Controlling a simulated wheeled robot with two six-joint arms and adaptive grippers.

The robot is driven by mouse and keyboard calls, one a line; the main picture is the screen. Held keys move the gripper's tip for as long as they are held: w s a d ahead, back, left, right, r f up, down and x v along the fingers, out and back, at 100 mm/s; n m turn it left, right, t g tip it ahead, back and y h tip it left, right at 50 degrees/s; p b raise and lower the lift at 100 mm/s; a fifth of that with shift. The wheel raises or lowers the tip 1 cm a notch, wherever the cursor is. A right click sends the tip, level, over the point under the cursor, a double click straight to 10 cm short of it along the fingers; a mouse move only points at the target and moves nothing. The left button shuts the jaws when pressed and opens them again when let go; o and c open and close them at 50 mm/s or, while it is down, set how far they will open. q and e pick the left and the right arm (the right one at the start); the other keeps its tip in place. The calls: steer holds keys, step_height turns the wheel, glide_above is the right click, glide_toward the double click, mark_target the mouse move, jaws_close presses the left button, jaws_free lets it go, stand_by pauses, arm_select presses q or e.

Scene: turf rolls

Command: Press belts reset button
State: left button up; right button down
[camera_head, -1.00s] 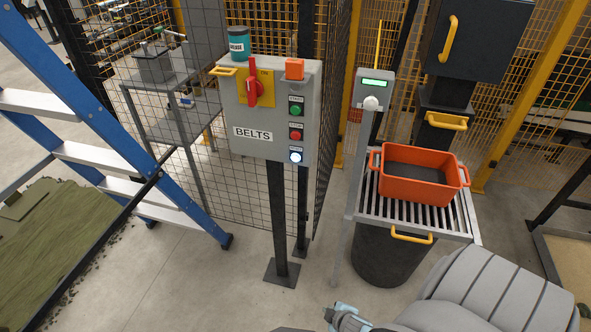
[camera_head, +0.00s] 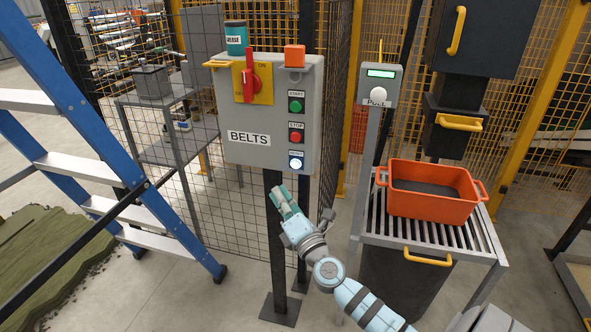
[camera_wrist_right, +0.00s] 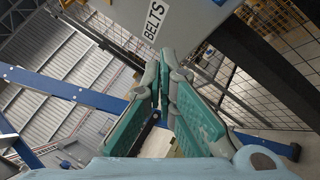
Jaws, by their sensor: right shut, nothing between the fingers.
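The grey BELTS control box (camera_head: 251,150) stands on dark posts in the head view. It has a red rotary switch (camera_head: 250,83) on a yellow plate, a green START button (camera_head: 295,105), a red STOP button (camera_head: 295,136) and a lit white-blue button (camera_head: 295,163) at the bottom right, its small label unreadable. My right gripper (camera_head: 282,198) is shut and empty, just below the box and apart from the buttons. In the right wrist view its teal fingers (camera_wrist_right: 165,85) are together, with the box's underside and BELTS label (camera_wrist_right: 155,17) above. My left gripper is out of view.
A grease can (camera_head: 236,40) and an orange block (camera_head: 294,56) are on top of the box. A blue ladder (camera_head: 85,150) stands left, with wire fencing behind.

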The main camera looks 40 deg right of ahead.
mark_target(296, 164)
steer(key=shift+d, duration=0.1)
